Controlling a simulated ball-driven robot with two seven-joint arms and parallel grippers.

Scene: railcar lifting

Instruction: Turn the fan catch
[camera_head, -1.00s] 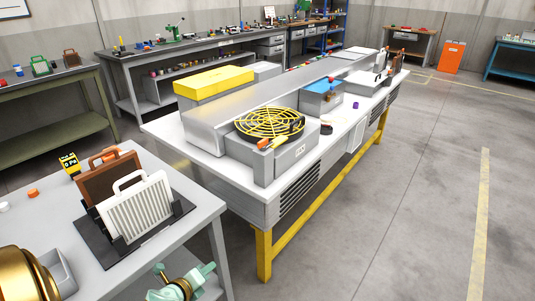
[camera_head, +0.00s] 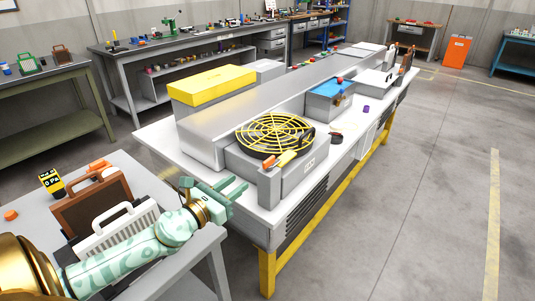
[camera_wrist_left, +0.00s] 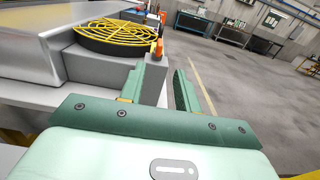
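The fan (camera_head: 275,130) has a round yellow wire guard over a black ring and sits on a grey housing (camera_head: 302,165). At its near edge is a small catch (camera_head: 286,158) with orange and yellow parts. In the left wrist view the fan (camera_wrist_left: 117,33) is at the upper left and the orange catch part (camera_wrist_left: 157,46) shows just beyond the fingers. My left gripper (camera_head: 232,191) is pale green, open and empty, at the near left end of the unit, apart from the catch. It also shows in the left wrist view (camera_wrist_left: 160,82). My right gripper is not in view.
A yellow block (camera_head: 212,84) and a blue-topped box (camera_head: 330,90) sit on the long white unit (camera_head: 160,135). A brown-framed filter (camera_head: 86,212) and a white-framed filter (camera_head: 128,226) stand on the near left bench, close to my left arm. The floor at right is clear.

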